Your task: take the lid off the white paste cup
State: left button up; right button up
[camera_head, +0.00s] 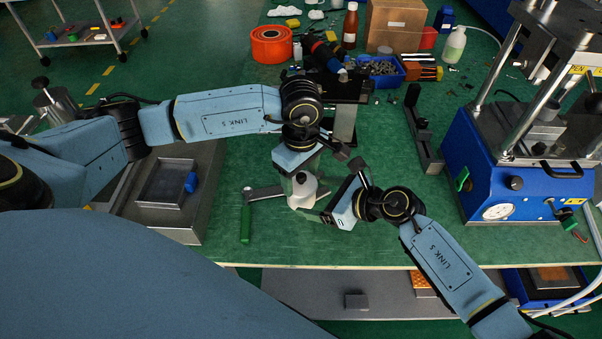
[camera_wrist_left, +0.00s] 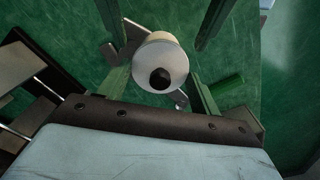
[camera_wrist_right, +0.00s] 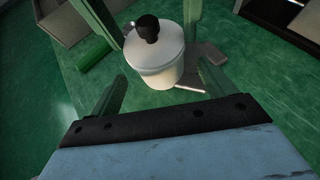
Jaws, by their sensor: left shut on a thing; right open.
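The white paste cup (camera_head: 302,198) stands on the green bench near its front edge. Its white lid (camera_wrist_right: 154,48) is on, with a black knob (camera_wrist_right: 148,27) on top; the knob also shows in the left wrist view (camera_wrist_left: 160,78). My left gripper (camera_head: 302,179) reaches in from behind, its green fingers on either side of the cup, shut on it. My right gripper (camera_wrist_right: 165,85) is open, in front and to the right of the cup, its fingers apart and not touching the lid. The cup's lower part is partly hidden in the head view.
A green-handled scraper (camera_head: 246,223) lies just left of the cup. A grey tray (camera_head: 163,183) is further left. A black bracket (camera_head: 420,130) and a blue press (camera_head: 510,175) stand to the right. Bottles, a box and a blue parts bin (camera_head: 381,68) crowd the back.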

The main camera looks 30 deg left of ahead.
aim_at(313, 195)
jog(key=shift+x, duration=2.15)
jog(key=c, duration=0.8)
jog(key=shift+c, duration=0.2)
pick_arm(q)
jog(key=o, duration=0.4)
jog(key=c, duration=0.3)
jog(key=shift+r, duration=2.55)
jog(key=shift+c, duration=0.2)
